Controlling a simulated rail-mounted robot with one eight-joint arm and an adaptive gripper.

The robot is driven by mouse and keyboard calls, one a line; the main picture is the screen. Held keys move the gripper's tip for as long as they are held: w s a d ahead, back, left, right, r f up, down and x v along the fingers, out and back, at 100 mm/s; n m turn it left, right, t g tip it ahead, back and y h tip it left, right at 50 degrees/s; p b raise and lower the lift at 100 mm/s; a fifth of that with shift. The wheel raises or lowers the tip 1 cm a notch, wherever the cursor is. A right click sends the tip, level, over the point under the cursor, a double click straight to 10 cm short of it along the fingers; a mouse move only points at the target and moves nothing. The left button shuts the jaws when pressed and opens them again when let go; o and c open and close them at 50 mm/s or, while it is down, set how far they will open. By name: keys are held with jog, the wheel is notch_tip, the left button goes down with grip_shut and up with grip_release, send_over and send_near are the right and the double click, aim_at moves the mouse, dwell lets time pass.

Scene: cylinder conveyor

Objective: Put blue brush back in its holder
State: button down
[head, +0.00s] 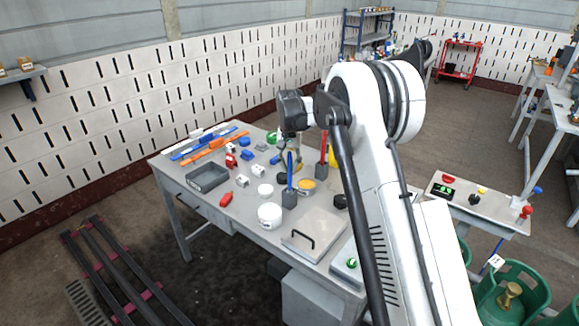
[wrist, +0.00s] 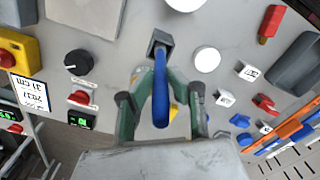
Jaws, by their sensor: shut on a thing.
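The blue brush (head: 290,172) stands upright, and its handle runs toward my wrist camera in the wrist view (wrist: 161,100). Its lower end meets the mouth of a dark grey square holder (head: 289,200), which also shows in the wrist view (wrist: 160,40). The brush looks at least partly in the holder; I cannot tell how deep. My gripper (head: 290,158) comes down from above, with its green fingers shut on the blue brush in the wrist view (wrist: 160,78). The bristles are hidden.
A red brush (head: 323,150) stands in another holder (head: 321,171) close on the right. A white tub (head: 270,215) and an orange-topped jar (head: 306,184) stand near the blue brush's holder. A grey tray (head: 207,178) and a handled metal plate (head: 315,234) lie on the table.

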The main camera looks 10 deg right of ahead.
jog(key=shift+f+b, duration=0.45)
jog(key=shift+f, duration=0.15)
jog(key=c, duration=1.6)
grip_release()
notch_tip(320, 180, up, 12)
jog(key=shift+f, duration=0.1)
jog(key=shift+s+r, duration=0.1)
jog(key=shift+r, duration=0.15)
jog(key=s+r+n+t+b, duration=0.15)
jog(key=s+r, duration=0.45)
jog(key=s, duration=0.6)
jog(key=s+r+t, duration=0.2)
jog(key=s+r, duration=0.3)
jog(key=s, duration=0.6)
jog(key=s+f+t, duration=0.1)
jog(key=s+f, duration=0.2)
jog(key=s, duration=0.5)
jog(key=s+f+n+t+b, duration=0.1)
jog(key=s+f, duration=0.3)
jog(key=s, duration=0.4)
jog(key=s+f+n+t, duration=0.1)
jog(key=s+f, duration=0.2)
jog(key=s, duration=0.5)
jog(key=shift+s+f+t, duration=0.15)
jog(key=shift+s+t, duration=0.2)
